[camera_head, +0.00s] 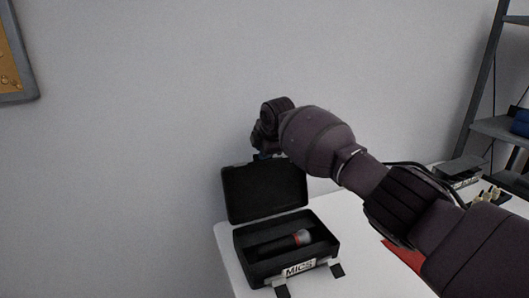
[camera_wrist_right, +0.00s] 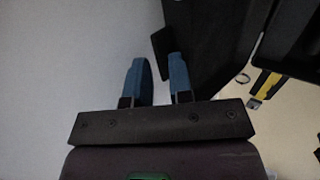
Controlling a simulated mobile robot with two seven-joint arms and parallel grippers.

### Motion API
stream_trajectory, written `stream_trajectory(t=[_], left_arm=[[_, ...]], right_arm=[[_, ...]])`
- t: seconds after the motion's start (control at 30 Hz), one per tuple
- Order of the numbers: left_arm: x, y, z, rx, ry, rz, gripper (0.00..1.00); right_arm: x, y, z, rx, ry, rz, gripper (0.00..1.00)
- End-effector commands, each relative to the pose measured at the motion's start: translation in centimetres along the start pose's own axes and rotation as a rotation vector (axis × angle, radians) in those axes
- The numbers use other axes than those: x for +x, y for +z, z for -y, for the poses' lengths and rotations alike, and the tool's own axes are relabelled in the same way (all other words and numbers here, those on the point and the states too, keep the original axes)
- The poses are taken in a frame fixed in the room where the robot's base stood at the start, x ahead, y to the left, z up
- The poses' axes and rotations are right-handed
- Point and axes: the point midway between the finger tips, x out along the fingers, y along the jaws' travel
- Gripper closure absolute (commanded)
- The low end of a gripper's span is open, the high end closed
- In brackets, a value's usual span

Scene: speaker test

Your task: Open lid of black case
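The black case (camera_head: 262,262) stands on the white table with its lid (camera_head: 262,192) raised to about upright. A microphone (camera_head: 300,237) with a grey and red head lies inside, and a MICS label is on the front. My right gripper (camera_head: 262,156) is at the lid's top edge, mostly hidden by my wrist. My left gripper is not in view.
The white table (camera_head: 226,240) has its left edge close to the case. A red item (camera_head: 404,258) lies under my right arm. A dark box (camera_head: 460,170) and a shelf rack (camera_head: 500,127) are at the right. A grey wall stands behind.

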Motion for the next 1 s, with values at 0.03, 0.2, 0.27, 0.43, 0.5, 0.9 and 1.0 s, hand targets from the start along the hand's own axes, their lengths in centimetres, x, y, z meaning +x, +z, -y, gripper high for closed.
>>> stream_trajectory(t=[0.03,0.2,0.27,0.43,0.5,0.9,1.0], left_arm=[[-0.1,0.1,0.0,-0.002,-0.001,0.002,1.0],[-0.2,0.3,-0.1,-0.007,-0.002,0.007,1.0],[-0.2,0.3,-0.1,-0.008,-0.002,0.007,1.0],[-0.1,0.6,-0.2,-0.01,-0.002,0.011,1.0],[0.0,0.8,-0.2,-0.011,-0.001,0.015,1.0],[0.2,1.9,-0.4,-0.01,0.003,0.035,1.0],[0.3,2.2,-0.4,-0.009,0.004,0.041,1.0]], right_arm=[[0.1,0.0,0.1,0.0,-0.001,0.0,0.72],[0.1,0.0,0.1,0.001,-0.002,0.0,0.67],[0.1,0.0,0.0,0.0,-0.001,0.0,0.67],[-0.1,0.0,-0.3,0.001,-0.001,-0.001,0.67],[-0.4,0.0,-0.6,0.001,-0.001,-0.001,0.67],[-1.7,0.0,-2.4,0.001,-0.001,-0.001,0.67],[-2.1,0.0,-2.9,0.002,-0.001,-0.001,0.67]])
